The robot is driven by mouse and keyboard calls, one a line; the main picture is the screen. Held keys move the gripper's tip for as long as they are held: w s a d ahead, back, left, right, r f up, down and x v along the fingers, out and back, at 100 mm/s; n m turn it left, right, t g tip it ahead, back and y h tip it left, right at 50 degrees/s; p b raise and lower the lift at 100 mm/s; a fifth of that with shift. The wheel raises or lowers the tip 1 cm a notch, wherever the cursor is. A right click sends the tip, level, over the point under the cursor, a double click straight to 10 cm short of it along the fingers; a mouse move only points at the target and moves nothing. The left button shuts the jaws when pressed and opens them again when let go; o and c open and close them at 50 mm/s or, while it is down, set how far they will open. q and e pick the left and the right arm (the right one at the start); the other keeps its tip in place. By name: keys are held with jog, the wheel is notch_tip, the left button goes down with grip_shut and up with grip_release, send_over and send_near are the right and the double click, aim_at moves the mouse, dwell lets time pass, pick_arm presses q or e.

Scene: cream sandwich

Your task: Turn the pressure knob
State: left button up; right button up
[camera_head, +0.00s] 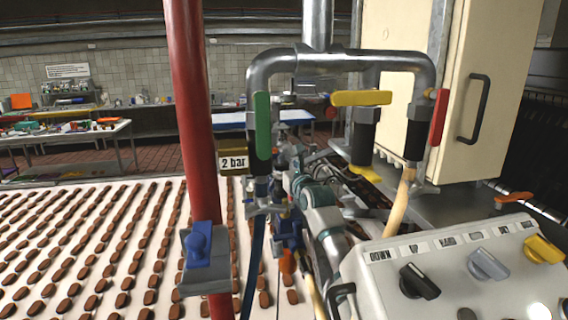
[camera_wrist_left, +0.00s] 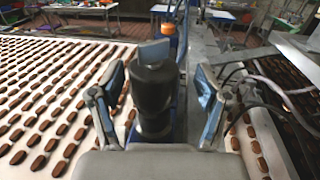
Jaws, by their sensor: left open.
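In the head view my left gripper (camera_head: 284,212) is small among pipes and machine parts, and the knob cannot be made out there. A "2 bar" label (camera_head: 233,163) shows left of the pipes. My right gripper is not in view.
A red post (camera_head: 190,130) with a blue switch (camera_head: 199,245) stands on the left. Pipes with green (camera_head: 263,125), yellow (camera_head: 361,98) and red (camera_head: 438,117) handles rise close by. A control panel (camera_head: 390,256) is at lower right. Rows of brown biscuits cover the white conveyor (camera_head: 170,190).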

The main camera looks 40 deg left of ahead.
pick_arm(q)
jog(key=shift+w+a, duration=0.1)
jog(key=shift+a, duration=0.05)
jog(key=shift+a+f, duration=0.1)
jog(key=shift+a, duration=0.15)
jog(key=shift+a+f, duration=0.3)
jog(key=shift+a, duration=0.6)
jog(key=c, duration=0.4)
jog(key=shift+w+d, duration=0.15)
jog(key=shift+d, duration=0.25)
jog(key=c, duration=0.8)
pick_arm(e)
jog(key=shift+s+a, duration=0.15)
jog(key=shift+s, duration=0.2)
pick_arm(q)
jog(key=shift+r, duration=0.1)
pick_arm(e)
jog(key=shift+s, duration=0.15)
